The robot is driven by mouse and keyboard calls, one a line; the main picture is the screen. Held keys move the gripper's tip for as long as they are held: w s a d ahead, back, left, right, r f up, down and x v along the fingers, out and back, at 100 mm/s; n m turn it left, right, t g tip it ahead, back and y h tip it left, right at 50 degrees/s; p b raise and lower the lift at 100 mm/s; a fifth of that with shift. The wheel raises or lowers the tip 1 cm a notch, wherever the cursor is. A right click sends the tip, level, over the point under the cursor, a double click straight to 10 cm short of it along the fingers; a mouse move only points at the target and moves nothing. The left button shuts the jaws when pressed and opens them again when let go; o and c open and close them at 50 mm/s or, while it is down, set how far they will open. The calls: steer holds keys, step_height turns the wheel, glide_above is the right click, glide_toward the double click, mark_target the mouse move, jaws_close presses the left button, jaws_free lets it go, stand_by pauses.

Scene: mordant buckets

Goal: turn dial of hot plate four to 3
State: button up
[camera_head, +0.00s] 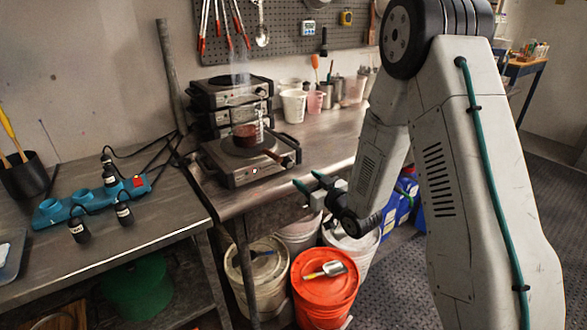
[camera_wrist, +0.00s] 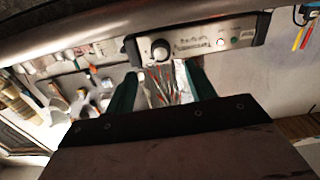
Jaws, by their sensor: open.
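The front hot plate (camera_head: 231,178) stands on the metal counter with a small reddish-brown pot (camera_head: 246,137) on it. Two more hot plates (camera_head: 219,93) are stacked behind it. Which one is number four cannot be read. In the wrist view a hot plate's front panel (camera_wrist: 205,42) shows a round dial (camera_wrist: 160,49) with a pale face; its setting is too small to read. My gripper (camera_head: 311,183) is open and empty, right of the front hot plate and apart from it. In the wrist view its green fingers (camera_wrist: 162,73) lie either side of the dial's line.
White tubs and cups (camera_head: 294,105) stand at the back of the counter. Lidded buckets, one orange (camera_head: 324,290), stand below the counter edge.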

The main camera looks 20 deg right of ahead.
mark_target(290, 165)
steer(key=x, duration=0.7)
steer(key=shift+w+a+r, duration=0.1)
steer(key=shift+w+r, duration=0.15)
steer(key=shift+w, duration=0.15)
steer(key=c, duration=1)
